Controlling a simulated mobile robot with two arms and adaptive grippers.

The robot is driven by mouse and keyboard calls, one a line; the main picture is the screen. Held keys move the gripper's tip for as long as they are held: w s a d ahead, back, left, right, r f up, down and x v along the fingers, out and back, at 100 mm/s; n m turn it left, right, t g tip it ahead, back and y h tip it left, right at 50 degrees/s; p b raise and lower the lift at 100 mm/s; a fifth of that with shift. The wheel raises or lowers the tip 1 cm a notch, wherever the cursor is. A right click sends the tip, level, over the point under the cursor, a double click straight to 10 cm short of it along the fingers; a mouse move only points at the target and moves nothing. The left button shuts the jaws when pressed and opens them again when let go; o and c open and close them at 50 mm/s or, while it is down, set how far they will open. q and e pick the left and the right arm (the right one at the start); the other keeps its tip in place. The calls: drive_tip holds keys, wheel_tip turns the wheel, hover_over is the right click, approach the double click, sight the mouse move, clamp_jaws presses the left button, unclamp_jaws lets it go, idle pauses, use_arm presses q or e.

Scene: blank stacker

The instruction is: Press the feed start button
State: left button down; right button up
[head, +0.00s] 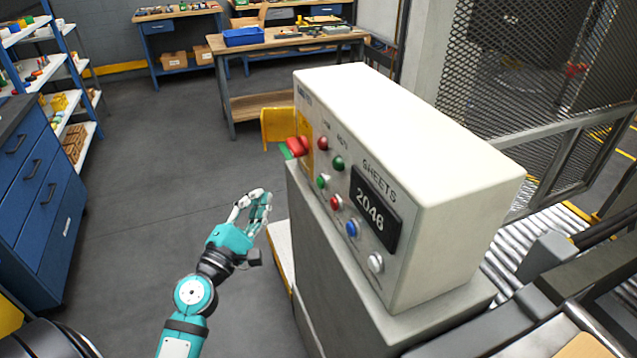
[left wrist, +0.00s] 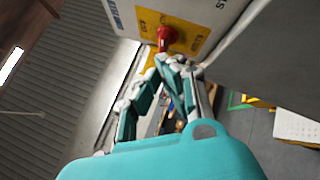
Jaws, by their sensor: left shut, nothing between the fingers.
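A white control box (head: 440,150) stands on a grey pedestal right of centre in the head view. Its front panel carries a red mushroom knob (head: 297,146) on a yellow plate, a red and a green lamp, and a row of buttons: green (head: 322,181), red (head: 336,202), blue (head: 352,228) and white (head: 375,262). Which one is the feed start button cannot be read. The left wrist view shows the red knob (left wrist: 167,37) beyond the fingers (left wrist: 180,65).
A roller conveyor (head: 515,250) and mesh fence (head: 540,90) lie behind the box at right. A workbench (head: 290,44) with a blue bin stands at the back. Blue drawers (head: 40,190) and shelves stand left. The floor between is clear.

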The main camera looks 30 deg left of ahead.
sight(321, 183)
use_arm(q)
drive_tip(key=w+d+p, duration=0.2)
drive_tip(key=w+d, duration=0.3)
drive_tip(key=w, duration=0.1)
drive_tip(key=shift+w+d, duration=0.4)
idle(1.3)
drive_tip(key=shift+w+d, duration=0.3)
idle(0.3)
